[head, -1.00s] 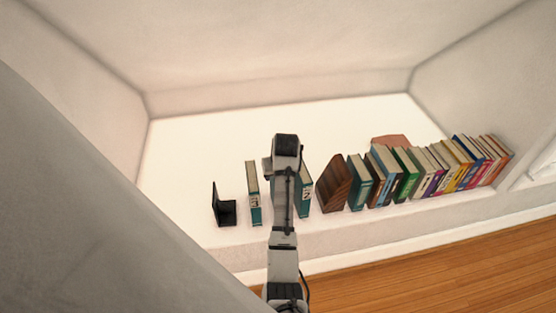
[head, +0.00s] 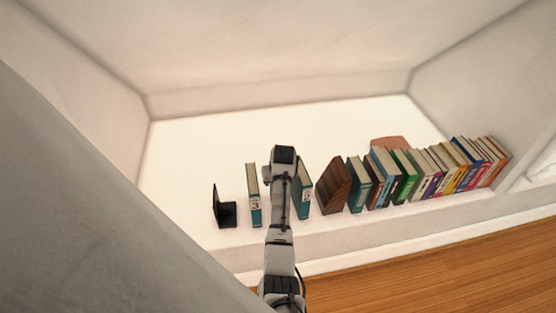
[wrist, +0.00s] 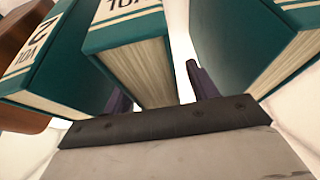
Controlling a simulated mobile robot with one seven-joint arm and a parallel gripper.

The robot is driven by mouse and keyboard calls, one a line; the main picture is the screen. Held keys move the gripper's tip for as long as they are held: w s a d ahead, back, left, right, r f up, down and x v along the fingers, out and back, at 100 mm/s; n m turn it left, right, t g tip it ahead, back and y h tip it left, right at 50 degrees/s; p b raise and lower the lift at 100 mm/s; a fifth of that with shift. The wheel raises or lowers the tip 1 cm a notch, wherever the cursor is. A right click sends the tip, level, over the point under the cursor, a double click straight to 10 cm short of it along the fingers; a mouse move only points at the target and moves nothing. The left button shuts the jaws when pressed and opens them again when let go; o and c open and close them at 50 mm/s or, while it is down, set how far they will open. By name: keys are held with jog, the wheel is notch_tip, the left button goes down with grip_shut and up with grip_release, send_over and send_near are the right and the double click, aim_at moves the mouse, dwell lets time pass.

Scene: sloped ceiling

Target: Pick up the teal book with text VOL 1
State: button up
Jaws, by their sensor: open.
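In the wrist view a teal book (wrist: 140,62) stands between the two dark fingers of my gripper (wrist: 160,88). In the head view my arm hides the middle book. The VOL 2 book (head: 302,188) shows right of the arm and a teal book marked 3 (head: 254,200) shows left.
A black bookend (head: 224,211) stands at the left on the white ledge (head: 200,150). A brown wooden bookend (head: 333,186) and a row of several coloured books (head: 440,172) stand at the right. The sloped wall rises above. The ledge behind the books is mostly clear.

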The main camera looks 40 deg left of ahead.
jog(key=shift+f, duration=0.25)
dwell(0.3)
grip_shut()
dwell(0.4)
dwell(0.9)
jog(key=shift+r, duration=0.1)
